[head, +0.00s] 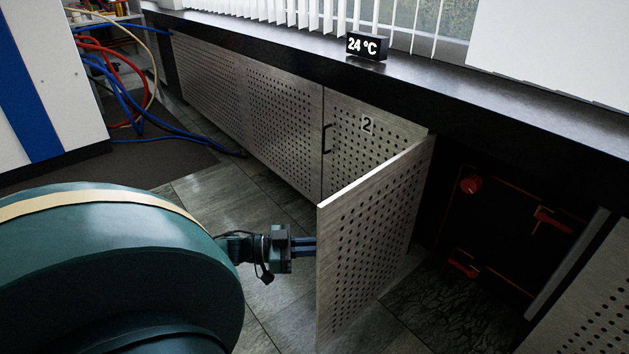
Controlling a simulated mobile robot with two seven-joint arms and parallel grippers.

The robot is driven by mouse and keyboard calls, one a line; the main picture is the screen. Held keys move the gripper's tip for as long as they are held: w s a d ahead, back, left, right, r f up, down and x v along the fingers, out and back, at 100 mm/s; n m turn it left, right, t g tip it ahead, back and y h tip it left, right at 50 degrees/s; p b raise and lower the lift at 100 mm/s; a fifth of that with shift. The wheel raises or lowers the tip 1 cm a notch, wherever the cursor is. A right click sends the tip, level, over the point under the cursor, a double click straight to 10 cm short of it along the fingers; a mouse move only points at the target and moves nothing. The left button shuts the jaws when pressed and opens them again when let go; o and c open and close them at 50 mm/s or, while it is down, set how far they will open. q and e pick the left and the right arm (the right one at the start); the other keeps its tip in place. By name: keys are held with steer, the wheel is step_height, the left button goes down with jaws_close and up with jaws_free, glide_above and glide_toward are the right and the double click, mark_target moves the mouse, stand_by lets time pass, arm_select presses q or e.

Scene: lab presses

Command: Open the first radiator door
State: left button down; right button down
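The perforated metal door (365,245) stands swung out from the cabinet, hinged at its far edge beside door "2" (378,140). I see no number on the face that shows. The opening to its right is uncovered, with dark pipework and red valves (470,184) inside. My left gripper (312,246) comes in from the left at the door's free edge. Its fingers reach behind the door, so their tips and any handle there are hidden. I cannot tell whether it grips or only touches the door. My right gripper is not in view.
Door "2" is shut and has a dark handle (327,139). A dark sill (290,52) with a "24 °C" display (366,46) runs above. Another perforated panel (590,300) is at the lower right. Blue and red hoses (125,90) lie at the back left. Tiled floor (225,195) is clear before the doors.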

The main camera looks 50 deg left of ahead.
arm_select(q)
steer(key=c, duration=1.8)
jaws_free()
steer(key=shift+w+r, duration=0.25)
steer(key=shift+w, duration=0.2)
steer(key=o, duration=0.3)
steer(key=shift+s+f, duration=0.15)
steer(key=shift+s, duration=0.1)
steer(key=p+v, duration=0.2)
steer(key=v, duration=1.1)
steer(key=shift+a, duration=0.1)
